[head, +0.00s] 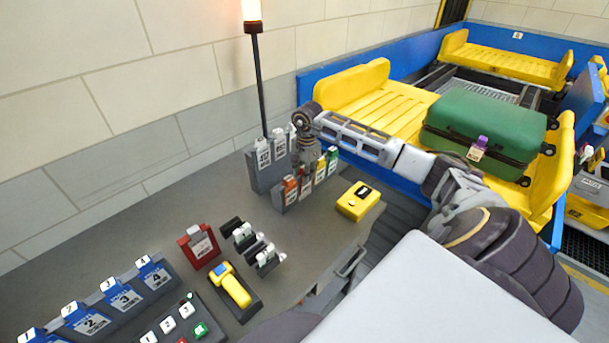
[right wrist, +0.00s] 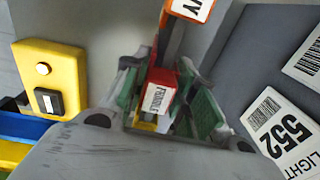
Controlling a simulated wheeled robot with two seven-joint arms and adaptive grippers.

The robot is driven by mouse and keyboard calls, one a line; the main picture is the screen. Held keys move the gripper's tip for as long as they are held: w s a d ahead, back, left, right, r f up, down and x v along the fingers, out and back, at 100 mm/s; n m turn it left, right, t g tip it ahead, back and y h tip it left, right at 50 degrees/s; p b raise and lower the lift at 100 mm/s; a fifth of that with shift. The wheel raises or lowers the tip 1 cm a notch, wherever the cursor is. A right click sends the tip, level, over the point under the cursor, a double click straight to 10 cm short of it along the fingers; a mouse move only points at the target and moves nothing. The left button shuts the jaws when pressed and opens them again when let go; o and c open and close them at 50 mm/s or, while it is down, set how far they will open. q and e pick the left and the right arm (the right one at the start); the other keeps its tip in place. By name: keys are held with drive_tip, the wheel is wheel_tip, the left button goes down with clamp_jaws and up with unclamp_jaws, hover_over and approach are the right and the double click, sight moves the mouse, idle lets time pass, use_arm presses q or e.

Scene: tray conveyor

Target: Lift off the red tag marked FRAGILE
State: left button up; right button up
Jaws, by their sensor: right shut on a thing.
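The red tag marked FRAGILE (right wrist: 160,92) shows in the right wrist view between the green pads of my right gripper (right wrist: 166,104), which is shut on it. In the head view my right gripper (head: 306,172) is over the front tag rack (head: 280,203), at its slots between the orange tag (head: 290,188) and the yellow tag (head: 321,172). The gripper hides most of the red tag there. I cannot tell whether the tag's lower end is still in the rack. My left gripper is not in view.
A green tag (head: 332,156) stands at the rack's right end. Behind is a grey rack of white tags (head: 264,158). A yellow button box (head: 358,201) sits to the right, near the desk edge. A green suitcase (head: 485,131) lies on a yellow conveyor tray (head: 385,112) beyond.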

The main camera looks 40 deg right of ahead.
drive_tip(key=shift+r, duration=0.1)
drive_tip(key=shift+s+r+b, duration=0.2)
drive_tip(key=shift+r+b, duration=0.1)
wheel_tip(320, 180, up, 4)
drive_tip(key=shift+r+b, duration=0.2)
drive_tip(key=shift+b, duration=0.1)
drive_tip(key=shift+r, duration=0.9)
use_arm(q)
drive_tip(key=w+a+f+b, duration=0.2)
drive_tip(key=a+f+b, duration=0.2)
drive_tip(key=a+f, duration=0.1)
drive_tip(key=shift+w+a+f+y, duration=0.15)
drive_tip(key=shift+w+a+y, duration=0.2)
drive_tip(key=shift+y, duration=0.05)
use_arm(e)
drive_tip(key=s+d, duration=0.1)
drive_tip(key=s, duration=1.8)
drive_tip(key=shift+s+d, duration=0.25)
drive_tip(key=shift+d, duration=0.1)
